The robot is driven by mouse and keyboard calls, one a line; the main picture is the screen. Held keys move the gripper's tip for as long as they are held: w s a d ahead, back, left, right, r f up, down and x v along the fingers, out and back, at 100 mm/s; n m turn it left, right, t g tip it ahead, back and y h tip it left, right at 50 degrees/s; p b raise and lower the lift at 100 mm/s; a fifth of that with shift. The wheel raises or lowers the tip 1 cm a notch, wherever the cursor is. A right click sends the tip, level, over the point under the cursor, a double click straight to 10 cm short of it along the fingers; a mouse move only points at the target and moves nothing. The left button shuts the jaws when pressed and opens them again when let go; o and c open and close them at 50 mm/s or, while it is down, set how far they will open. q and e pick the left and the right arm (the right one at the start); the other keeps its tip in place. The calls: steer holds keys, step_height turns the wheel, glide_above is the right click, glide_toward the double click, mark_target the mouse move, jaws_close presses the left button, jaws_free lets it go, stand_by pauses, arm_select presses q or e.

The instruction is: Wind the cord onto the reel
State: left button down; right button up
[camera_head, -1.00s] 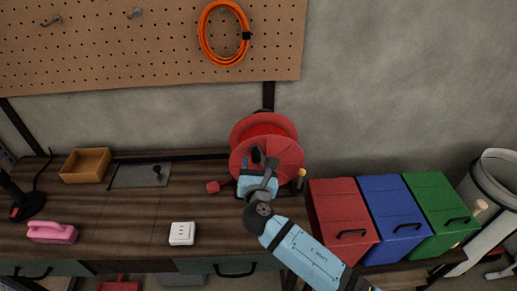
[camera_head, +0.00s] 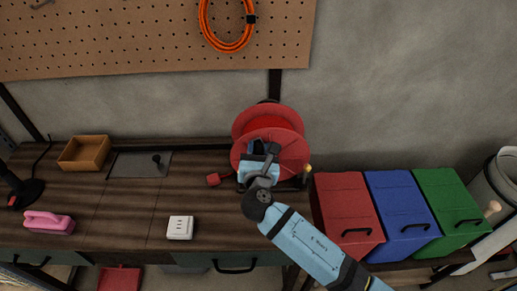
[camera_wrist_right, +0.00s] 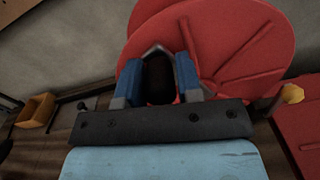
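The red reel (camera_head: 285,150) stands at the back of the workbench. Red cord (camera_head: 270,125) shows wound between its two discs. My right gripper (camera_head: 262,148) is at the front disc. In the right wrist view, its blue-padded fingers (camera_wrist_right: 158,70) stand on both sides of a dark handle (camera_wrist_right: 160,82) in front of the red disc (camera_wrist_right: 235,40), and appear shut on it. The handle's far end is hidden. My left gripper is not in view.
Red (camera_head: 345,215), blue (camera_head: 400,212) and green (camera_head: 448,205) bins stand right of the reel. A white socket box (camera_head: 180,228), pink brush (camera_head: 48,222) and wooden tray (camera_head: 84,153) lie left. An orange cable coil (camera_head: 228,25) hangs on the pegboard.

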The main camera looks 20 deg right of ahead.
jaws_close()
steer(key=shift+w+a+p, duration=0.1)
steer(key=shift+a+p, duration=0.3)
steer(key=shift+p, duration=0.3)
steer(key=shift+w+a+f, duration=0.15)
steer(key=shift+a+f, duration=0.15)
steer(key=shift+f, duration=0.15)
steer(key=shift+o, duration=2.4)
jaws_free()
